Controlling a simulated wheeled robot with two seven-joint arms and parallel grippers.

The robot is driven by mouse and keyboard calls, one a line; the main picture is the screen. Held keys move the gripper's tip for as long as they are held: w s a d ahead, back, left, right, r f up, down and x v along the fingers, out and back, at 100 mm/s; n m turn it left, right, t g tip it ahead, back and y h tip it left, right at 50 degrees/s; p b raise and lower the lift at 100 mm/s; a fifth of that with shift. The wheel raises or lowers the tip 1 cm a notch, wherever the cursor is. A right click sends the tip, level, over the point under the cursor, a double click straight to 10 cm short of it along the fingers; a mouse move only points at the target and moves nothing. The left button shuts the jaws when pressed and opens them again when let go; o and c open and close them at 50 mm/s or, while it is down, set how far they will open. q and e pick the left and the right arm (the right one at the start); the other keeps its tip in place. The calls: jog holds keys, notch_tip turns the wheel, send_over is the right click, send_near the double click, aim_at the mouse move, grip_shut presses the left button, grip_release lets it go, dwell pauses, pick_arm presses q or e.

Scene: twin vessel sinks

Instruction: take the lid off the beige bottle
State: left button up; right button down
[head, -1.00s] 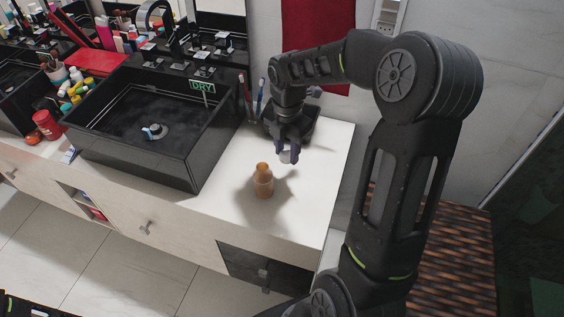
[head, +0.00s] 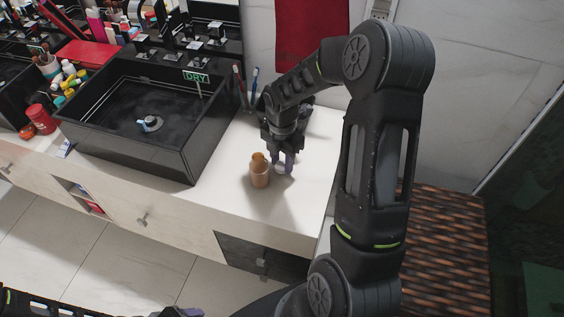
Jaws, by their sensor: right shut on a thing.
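The beige bottle (head: 260,176) stands upright on the white counter, its amber neck uncovered at the top. My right gripper (head: 282,164) points down just right of the bottle, shut on a small whitish lid (head: 280,170). The lid is apart from the bottle's neck and low over the counter; I cannot tell whether it touches the surface. The fingers partly hide it. Part of my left gripper (head: 186,312) shows at the bottom edge, mostly cut off, so its opening cannot be seen.
A black vessel sink (head: 190,150) stands left of the bottle. Toothbrushes (head: 254,82) stand behind, near the wall. The white counter (head: 312,190) is bare right of the gripper up to its edge. A woven brown hamper (head: 445,240) is at the right.

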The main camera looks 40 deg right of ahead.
aim_at(282, 165)
jog(key=shift+f, duration=0.45)
jog(key=shift+f, duration=0.1)
jog(key=c, duration=0.9)
grip_release()
jog(key=shift+c, duration=0.2)
notch_tip(282, 165, up, 12)
jog(key=shift+b, duration=0.3)
